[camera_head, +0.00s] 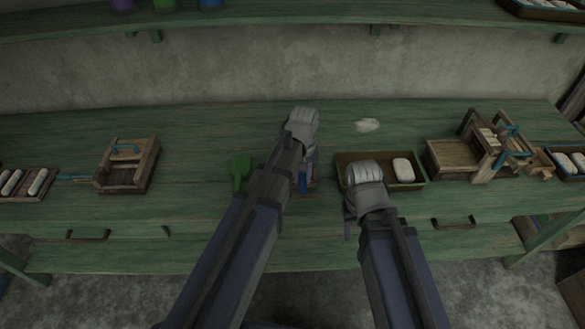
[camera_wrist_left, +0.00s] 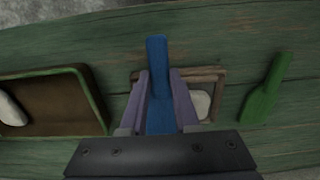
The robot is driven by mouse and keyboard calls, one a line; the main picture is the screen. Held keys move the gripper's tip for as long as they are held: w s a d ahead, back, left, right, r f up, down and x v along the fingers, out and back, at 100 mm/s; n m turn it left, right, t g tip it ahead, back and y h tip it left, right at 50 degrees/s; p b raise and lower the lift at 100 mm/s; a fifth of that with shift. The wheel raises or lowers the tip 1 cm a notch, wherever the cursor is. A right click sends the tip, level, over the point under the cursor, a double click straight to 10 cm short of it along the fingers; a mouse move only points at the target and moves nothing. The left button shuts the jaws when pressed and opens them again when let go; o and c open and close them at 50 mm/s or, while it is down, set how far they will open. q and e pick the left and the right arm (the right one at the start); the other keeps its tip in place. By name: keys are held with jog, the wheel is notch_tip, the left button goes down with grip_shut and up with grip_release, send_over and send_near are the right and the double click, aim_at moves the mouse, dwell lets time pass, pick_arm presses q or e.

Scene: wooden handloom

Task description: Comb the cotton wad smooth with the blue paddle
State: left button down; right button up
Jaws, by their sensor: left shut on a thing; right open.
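My left gripper (camera_head: 308,170) is shut on the blue paddle (camera_wrist_left: 157,60), which stands between its two fingers in the left wrist view. In the head view only a small blue piece of the paddle (camera_head: 303,185) shows beside my arm. Under the paddle is a small wooden frame (camera_wrist_left: 215,75) with a white cotton wad (camera_wrist_left: 201,104) in it, partly hidden by the gripper. Whether the paddle touches the wad I cannot tell. My right gripper (camera_head: 350,212) is open at the left front of the green-rimmed tray (camera_head: 423,182).
A green paddle (camera_head: 241,171) lies left of my left arm. The tray holds a white wad (camera_head: 403,168). A flat white tuft (camera_head: 367,125) lies behind it. A wooden box with a blue handle (camera_head: 127,168) stands left, a wooden device (camera_head: 480,148) right. The back middle bench is mostly clear.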

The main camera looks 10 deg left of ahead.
pick_arm(q)
jog(key=shift+s+a+r, duration=0.1)
jog(key=shift+s+a, duration=0.1)
jog(key=shift+a, duration=0.55)
jog(key=shift+s+a+f, duration=0.1)
jog(key=shift+s+a, duration=0.15)
jog(key=shift+a, duration=0.5)
jog(key=shift+s+a+r, duration=0.1)
jog(key=shift+s+a, duration=0.1)
jog(key=shift+a, duration=0.55)
jog(key=shift+d, duration=0.15)
jog(key=shift+w+d, duration=0.25)
jog(key=shift+d, duration=0.5)
jog(key=shift+w+d, duration=0.2)
jog(key=shift+d, duration=0.6)
jog(key=shift+w+d, duration=0.25)
jog(key=shift+d, duration=0.5)
jog(key=shift+s+a, duration=0.25)
jog(key=shift+a, duration=0.55)
jog(key=shift+s+a, duration=0.2)
jog(key=shift+a, duration=0.6)
jog(key=shift+s+a, duration=0.25)
jog(key=shift+a, duration=0.55)
jog(key=shift+w+d, duration=0.25)
jog(key=shift+d, duration=0.55)
jog(key=shift+w+d, duration=0.2)
jog(key=shift+d, duration=0.6)
jog(key=shift+w+d, duration=0.25)
jog(key=shift+d, duration=0.55)
